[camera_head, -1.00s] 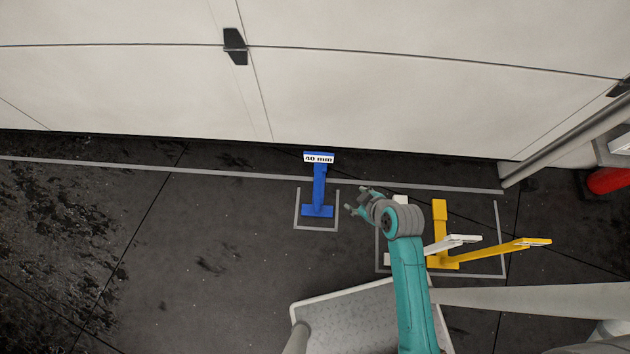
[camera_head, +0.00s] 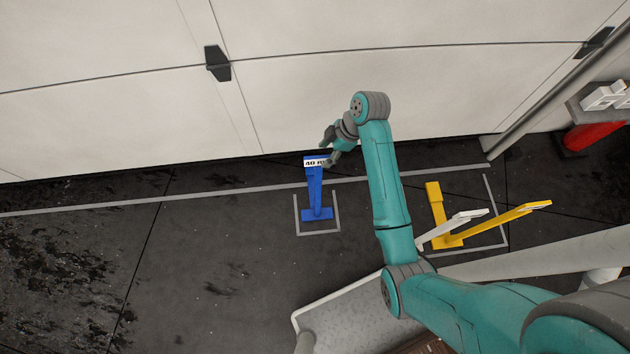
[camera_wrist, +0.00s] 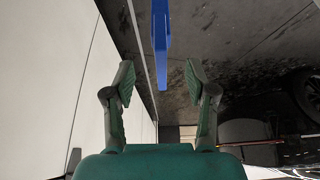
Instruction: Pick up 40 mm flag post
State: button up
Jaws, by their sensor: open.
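The blue 40 mm flag post (camera_head: 315,188) stands upright inside a small grey floor marking, with its white "40 mm" label at the top. My gripper (camera_head: 329,148) is at the upper right of the label and hides its right end. In the wrist view the open fingers (camera_wrist: 160,78) are spread apart, and the blue post (camera_wrist: 161,42) shows in the gap between them. No finger visibly touches it. I cannot tell whether it is fully between the fingertips in depth.
A white panelled wall or door (camera_head: 120,110) rises close behind the post. To the right stand a yellow post (camera_head: 437,205) and a white piece (camera_head: 458,226) in a larger marking. A grey-topped platform (camera_head: 345,318) lies in front. Floor left of the post is clear.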

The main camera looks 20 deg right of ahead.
aim_at(315, 164)
jog(key=shift+x, duration=3.95)
jog(key=shift+a, duration=0.15)
jog(key=shift+c, duration=0.2)
jog(key=shift+r, duration=0.15)
grip_shut()
